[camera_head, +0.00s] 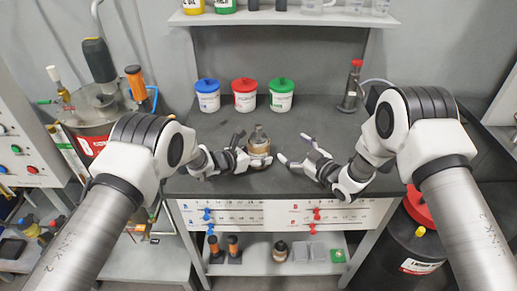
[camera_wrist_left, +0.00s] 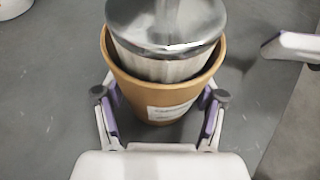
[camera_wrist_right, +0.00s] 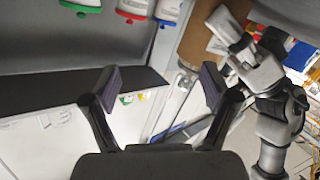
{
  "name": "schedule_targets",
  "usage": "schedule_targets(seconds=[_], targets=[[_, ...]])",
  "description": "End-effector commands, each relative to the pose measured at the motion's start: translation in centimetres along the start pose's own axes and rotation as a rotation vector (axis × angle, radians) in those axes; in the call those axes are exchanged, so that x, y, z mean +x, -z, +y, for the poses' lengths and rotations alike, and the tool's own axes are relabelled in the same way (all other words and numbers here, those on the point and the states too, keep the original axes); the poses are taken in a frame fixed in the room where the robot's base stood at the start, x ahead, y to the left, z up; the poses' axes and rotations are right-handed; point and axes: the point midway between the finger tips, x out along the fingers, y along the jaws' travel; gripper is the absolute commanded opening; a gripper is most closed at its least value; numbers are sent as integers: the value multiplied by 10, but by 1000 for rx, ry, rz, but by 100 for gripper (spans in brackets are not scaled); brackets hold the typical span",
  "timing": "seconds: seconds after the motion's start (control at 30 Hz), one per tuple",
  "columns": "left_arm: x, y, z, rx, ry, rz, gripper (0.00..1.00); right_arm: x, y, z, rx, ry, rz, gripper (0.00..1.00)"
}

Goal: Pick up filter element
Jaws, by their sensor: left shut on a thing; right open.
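The filter element (camera_wrist_left: 165,48) has a shiny metal cap and a pale pleated body. It sits inside a tan cup-shaped housing (camera_wrist_left: 190,90) with a white label, in the left wrist view. In the head view the filter element (camera_head: 259,134) rises from the housing (camera_head: 259,151) on the dark bench. My left gripper (camera_head: 241,152) is shut on the housing, one finger on either side of it. My right gripper (camera_head: 295,149) is open and empty just right of the housing, apart from it. The filter's lower part is hidden inside the housing.
Blue (camera_head: 208,97), red (camera_head: 244,97) and green-lidded (camera_head: 281,97) tubs stand along the back of the bench (camera_head: 320,116). A metal bottle with a red top (camera_head: 352,88) stands at the back right. A lower shelf (camera_head: 307,264) holds small parts. The bench middle behind the housing is clear.

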Motion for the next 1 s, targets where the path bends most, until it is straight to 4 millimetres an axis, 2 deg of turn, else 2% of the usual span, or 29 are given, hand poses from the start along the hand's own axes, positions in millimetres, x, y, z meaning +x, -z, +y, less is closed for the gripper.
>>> schedule_targets(seconds=[0.03, 0.1, 0.23, 0.5, 0.67, 0.9, 1.0], targets=[[0, 2, 0, -2, 0, 4, 28, -12, 9, -15, 85, 40, 51, 85], [0, 2, 0, -2, 0, 4, 28, -26, 18, -30, 215, 88, 108, 85], [0, 2, 0, -2, 0, 4, 28, -33, 25, -40, 330, 126, 144, 85], [0, 2, 0, -1, 0, 3, 28, 19, 34, -46, 336, 128, 147, 85], [0, 2, 0, -1, 0, 3, 28, 37, 37, -47, 336, 127, 147, 85], [0, 2, 0, -1, 0, 3, 28, 76, 43, -51, 336, 126, 147, 85], [0, 2, 0, -1, 0, 3, 28, 81, 44, -52, 336, 125, 145, 85]])
